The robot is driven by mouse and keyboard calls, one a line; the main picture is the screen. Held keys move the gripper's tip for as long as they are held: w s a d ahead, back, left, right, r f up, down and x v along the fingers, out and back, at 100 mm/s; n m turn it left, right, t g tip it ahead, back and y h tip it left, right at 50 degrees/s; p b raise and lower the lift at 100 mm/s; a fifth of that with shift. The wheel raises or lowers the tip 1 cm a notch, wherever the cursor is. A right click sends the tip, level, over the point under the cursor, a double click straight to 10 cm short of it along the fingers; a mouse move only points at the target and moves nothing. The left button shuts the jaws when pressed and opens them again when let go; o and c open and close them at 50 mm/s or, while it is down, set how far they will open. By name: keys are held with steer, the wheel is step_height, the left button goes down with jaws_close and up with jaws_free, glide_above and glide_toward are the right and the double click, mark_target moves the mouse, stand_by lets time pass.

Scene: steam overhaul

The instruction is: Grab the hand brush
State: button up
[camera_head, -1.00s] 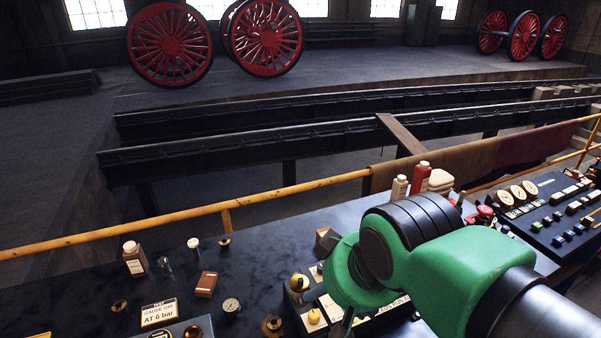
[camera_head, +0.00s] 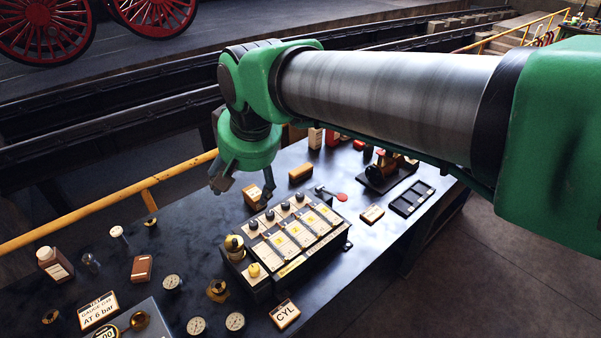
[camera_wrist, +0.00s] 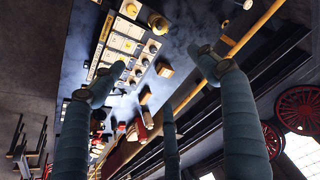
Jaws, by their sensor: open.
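I cannot make out the hand brush for certain. A tan-brown oblong block (camera_head: 301,172) on the dark bench may be it; no bristles show. My gripper (camera_head: 243,188) hangs fingers down above the bench's back edge, open and empty, left of this block. A labelled brown box (camera_head: 252,196) lies just below the fingertips, partly behind one finger. In the wrist view my spread fingers (camera_wrist: 155,75) frame a brown block (camera_wrist: 164,69), with a tan one (camera_wrist: 145,95) beyond it.
A control box with knobs and labelled panels (camera_head: 295,237) stands in front of my gripper. A yellow rail (camera_head: 120,195) runs behind the bench. Bottles, gauges and signs, such as a brown bottle (camera_head: 52,262), stand at the left. A black tray (camera_head: 412,198) lies at the right.

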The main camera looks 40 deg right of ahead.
steer(key=w+d+m+g+p, duration=0.1)
steer(key=w+d+m, duration=0.1)
steer(key=w+d, duration=0.35)
steer(key=w+d+m+p, duration=0.1)
steer(key=w+d+m, duration=0.15)
steer(key=w, duration=0.65)
steer(key=m+g+p, duration=0.4)
steer(key=m+p, duration=0.1)
steer(key=m, duration=0.5)
glide_above(302, 170)
step_height(302, 170, down, 33)
steer(key=shift+w+d+r, duration=0.1)
steer(key=shift+d+r, duration=0.05)
steer(key=shift+d, duration=0.1)
steer(key=shift+f, duration=4.25)
steer(key=shift+f, duration=0.15)
steer(key=shift+a+f+p, duration=0.1)
steer(key=shift+f+p, duration=0.25)
steer(key=shift+f, duration=2.1)
